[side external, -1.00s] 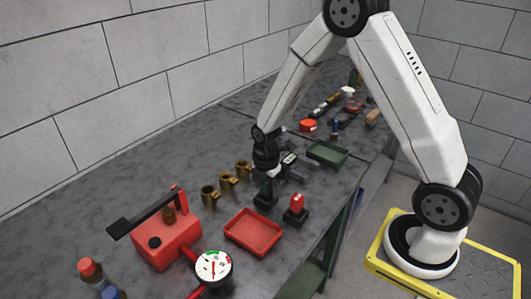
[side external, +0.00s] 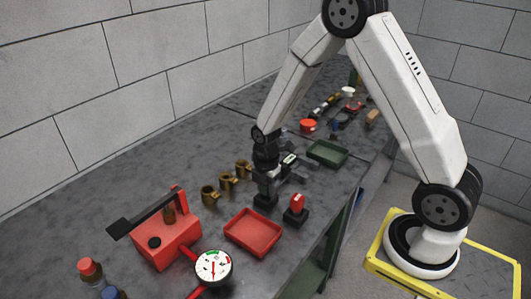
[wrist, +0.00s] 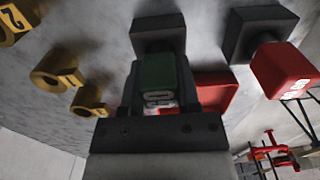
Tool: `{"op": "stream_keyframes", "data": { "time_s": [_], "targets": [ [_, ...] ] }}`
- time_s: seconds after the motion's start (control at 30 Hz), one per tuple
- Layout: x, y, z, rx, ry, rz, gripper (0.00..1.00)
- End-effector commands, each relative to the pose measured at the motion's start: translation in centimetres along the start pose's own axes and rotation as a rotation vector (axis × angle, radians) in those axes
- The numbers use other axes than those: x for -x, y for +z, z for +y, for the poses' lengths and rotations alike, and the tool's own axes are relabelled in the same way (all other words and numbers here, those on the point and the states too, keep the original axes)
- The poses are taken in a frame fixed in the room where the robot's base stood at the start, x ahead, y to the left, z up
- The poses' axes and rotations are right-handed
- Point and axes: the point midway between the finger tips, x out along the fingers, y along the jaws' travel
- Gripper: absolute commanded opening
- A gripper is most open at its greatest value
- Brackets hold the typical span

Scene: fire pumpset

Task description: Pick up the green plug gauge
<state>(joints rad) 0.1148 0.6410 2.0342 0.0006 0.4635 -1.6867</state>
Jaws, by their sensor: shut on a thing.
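The green plug gauge (wrist: 158,78) shows in the wrist view between my fingers, its green handle toward the camera. A dark square block (wrist: 158,33) lies just beyond it. My gripper (wrist: 159,92) is shut on the green handle. In the side view my gripper (side external: 267,186) points down, low over the dark block (side external: 266,201), and hides most of the gauge. I cannot tell whether the gauge is still seated in the block. A red plug gauge (side external: 297,203) stands in a similar dark block to the right; it also shows in the wrist view (wrist: 283,70).
A red tray (side external: 253,232) lies in front and a green tray (side external: 327,153) behind. Several brass fittings (side external: 227,181) stand on the left. A red pump (side external: 167,243) with a dial gauge (side external: 213,266) is nearer the camera. The bench's right edge is close by.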

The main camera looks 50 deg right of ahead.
Motion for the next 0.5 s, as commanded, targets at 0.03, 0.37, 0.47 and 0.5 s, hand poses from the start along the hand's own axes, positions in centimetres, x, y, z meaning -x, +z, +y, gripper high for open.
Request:
{"op": "stream_keyframes", "data": {
  "time_s": [0.03, 0.37, 0.47, 0.5],
  "targets": [
    [0.0, 0.0, 0.1, 0.0, 0.002, 0.0, 0.0],
    [0.4, 0.0, 0.1, 0.0, 0.001, 0.0, 0.0],
    [0.9, 0.0, 0.1, 0.0, 0.001, 0.0, 0.0],
    [1.2, 0.0, 0.1, 0.0, 0.002, 0.0, 0.0]
  ]
}}
